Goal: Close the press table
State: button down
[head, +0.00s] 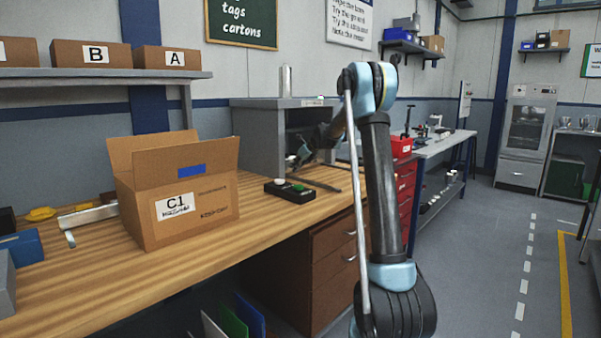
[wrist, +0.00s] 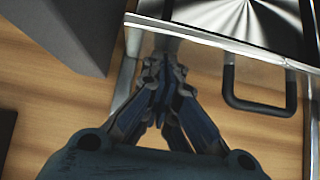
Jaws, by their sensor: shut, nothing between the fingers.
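The grey press (head: 262,135) stands on the wooden bench, its front opening partly hidden by my arm. Its press table (wrist: 215,32) shows in the wrist view as a shiny metal slab with a bright front edge, between metal rails. A black U-shaped handle (wrist: 258,108) is on its front, right of my fingers. My gripper (wrist: 162,66) is shut and empty, its fingertips close to the left part of the table's front. I cannot tell whether they touch it. In the head view my gripper (head: 293,161) is small, at the press's front.
An open carton marked C1 (head: 178,195) stands to the left. In the wrist view a grey block (wrist: 68,30) rises left of my fingers. The floor at right is clear.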

jog(key=shift+w+a+r, duration=0.1)
jog(key=shift+w+a, duration=0.3)
jog(key=shift+a, duration=0.1)
